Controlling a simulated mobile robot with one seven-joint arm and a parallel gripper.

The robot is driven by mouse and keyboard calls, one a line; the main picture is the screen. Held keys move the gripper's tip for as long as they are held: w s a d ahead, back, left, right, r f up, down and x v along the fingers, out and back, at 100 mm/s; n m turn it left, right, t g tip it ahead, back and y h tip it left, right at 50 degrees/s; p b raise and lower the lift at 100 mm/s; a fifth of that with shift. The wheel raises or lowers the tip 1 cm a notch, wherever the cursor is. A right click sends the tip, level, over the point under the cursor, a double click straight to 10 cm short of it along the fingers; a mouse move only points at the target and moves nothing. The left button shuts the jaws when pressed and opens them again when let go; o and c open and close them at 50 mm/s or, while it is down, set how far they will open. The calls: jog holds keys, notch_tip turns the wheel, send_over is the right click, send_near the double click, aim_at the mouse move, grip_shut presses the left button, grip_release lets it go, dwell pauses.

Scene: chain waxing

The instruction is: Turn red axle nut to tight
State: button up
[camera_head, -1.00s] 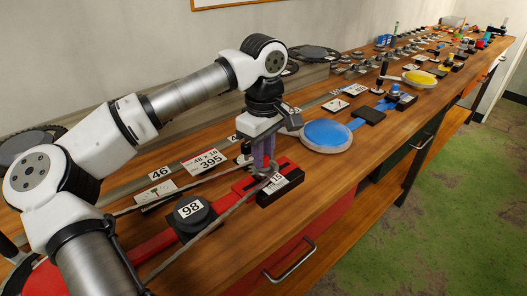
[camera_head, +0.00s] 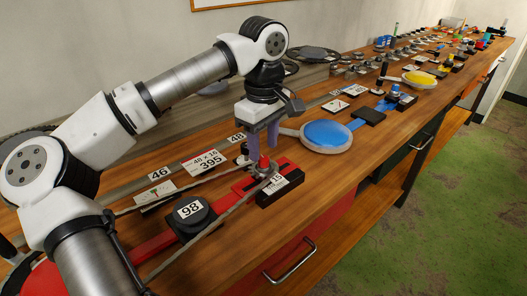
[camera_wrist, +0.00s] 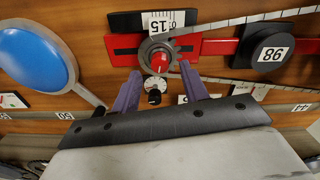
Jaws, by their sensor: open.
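The red axle nut (camera_head: 263,163) stands on a grey round hub at the end of the red bar (camera_head: 248,184). In the wrist view, the red nut (camera_wrist: 159,62) shows from above with a pale mark on it. My gripper (camera_head: 264,152) is open, its two purple fingers just above the nut, one to each side. In the wrist view, the fingertips of my gripper (camera_wrist: 160,72) lie apart with the nut between and slightly beyond them. The fingers hold nothing, and a gap shows beside the nut.
A black block with a 15 scale (camera_head: 280,186) lies beside the hub. A black puck marked 98 (camera_head: 193,216) sits on the red bar, with a chain along it. A small black knob (camera_wrist: 154,97) stands close by. A blue disc (camera_head: 327,136) lies to the right.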

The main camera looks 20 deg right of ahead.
aim_at(264, 158)
notch_tip(264, 158, up, 11)
dwell(0.3)
